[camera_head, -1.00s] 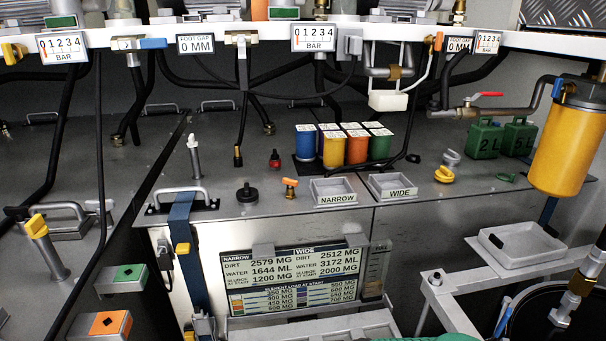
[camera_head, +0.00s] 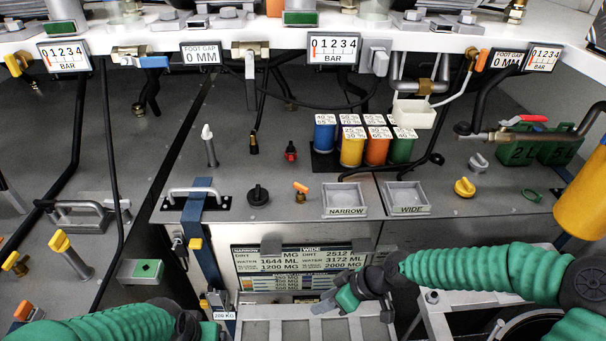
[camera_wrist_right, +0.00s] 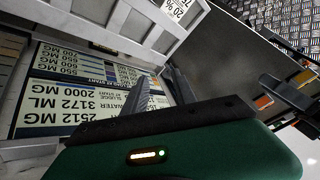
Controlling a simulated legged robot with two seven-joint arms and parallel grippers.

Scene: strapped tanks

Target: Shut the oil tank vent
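No label reading "vent" is legible, so I cannot tell which fitting is the oil tank vent. On the grey tank top in the head view are a small orange-handled valve (camera_head: 300,190), a black round knob (camera_head: 258,195), a yellow knob (camera_head: 464,187) and a small red fitting (camera_head: 290,151). My right gripper (camera_head: 322,301) is low in front of the label panel, below and apart from these fittings. In the wrist view its two ridged fingers (camera_wrist_right: 162,84) are apart with nothing between them. My left gripper (camera_head: 212,326) is at the bottom edge, its fingers hardly visible.
The label panel (camera_head: 290,262) hangs on the tank front. Trays marked NARROW (camera_head: 345,200) and WIDE (camera_head: 405,198) sit at the tank's front edge. Several coloured canisters (camera_head: 352,148) stand behind. A blue strap (camera_head: 205,255) and a grey handle (camera_head: 195,192) are at left.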

